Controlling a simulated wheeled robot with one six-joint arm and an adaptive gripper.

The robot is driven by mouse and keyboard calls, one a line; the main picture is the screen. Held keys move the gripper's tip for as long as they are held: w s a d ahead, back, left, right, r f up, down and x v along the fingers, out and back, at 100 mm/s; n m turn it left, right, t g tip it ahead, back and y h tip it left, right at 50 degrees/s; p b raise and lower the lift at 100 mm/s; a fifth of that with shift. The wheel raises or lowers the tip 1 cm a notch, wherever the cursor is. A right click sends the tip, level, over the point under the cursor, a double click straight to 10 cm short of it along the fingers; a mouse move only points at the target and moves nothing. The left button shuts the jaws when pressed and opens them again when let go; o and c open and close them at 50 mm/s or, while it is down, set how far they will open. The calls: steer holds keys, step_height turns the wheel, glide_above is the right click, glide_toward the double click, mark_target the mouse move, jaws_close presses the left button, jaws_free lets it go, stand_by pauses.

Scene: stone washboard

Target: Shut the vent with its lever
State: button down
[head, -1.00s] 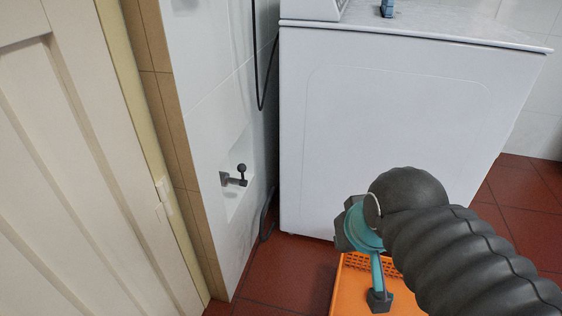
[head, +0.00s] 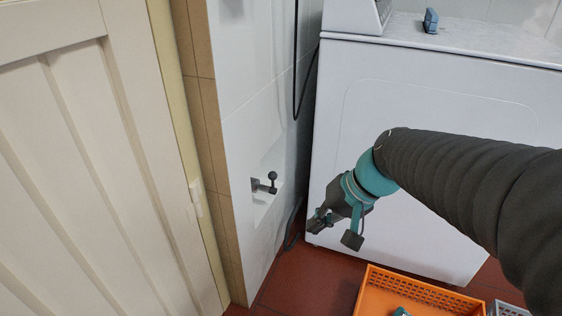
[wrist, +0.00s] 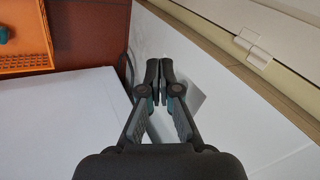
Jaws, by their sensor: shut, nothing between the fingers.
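A small dark lever (head: 266,187) with a round knob on its upright end sticks out of a pale recess (head: 262,208) in the white tiled wall. I take it as the vent's lever; no separate vent flap can be made out. My gripper (head: 316,224) is shut and empty. In the head view it is to the right of the lever and a little lower, apart from it, in front of the white appliance. In the wrist view the closed fingertips (wrist: 160,68) point at the wall, and the lever is not visible there.
A white appliance (head: 430,115) stands right of the wall, with a dark cable (head: 296,75) in the gap. An orange crate (head: 365,292) is on the red floor. A cream door (head: 75,160) fills the left. A blue object (head: 430,20) lies on the appliance.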

steer(key=w+a+f+m+t+y, duration=0.1)
steer(key=w+a+f+m+y, duration=0.15)
steer(key=w, duration=0.75)
steer(key=w+a+f+m+y, duration=0.1)
steer(key=w+f+m+y, duration=0.2)
steer(key=w, duration=0.6)
steer(key=m+t+y, duration=0.3)
steer(key=m+t, duration=0.1)
steer(key=t, duration=0.3)
glide_toward(273, 183)
steer(key=w+d+r, duration=0.1)
steer(key=w+d, duration=0.3)
steer(key=w, duration=0.2)
steer(key=shift+s+a+h, duration=0.1)
steer(key=shift+s+h, duration=0.05)
steer(key=shift+h, duration=0.1)
steer(key=shift+a, duration=0.1)
steer(key=w+a+p, duration=0.2)
steer(key=a, duration=0.7)
steer(key=shift+r, duration=0.3)
steer(key=shift+w+d+f, duration=0.1)
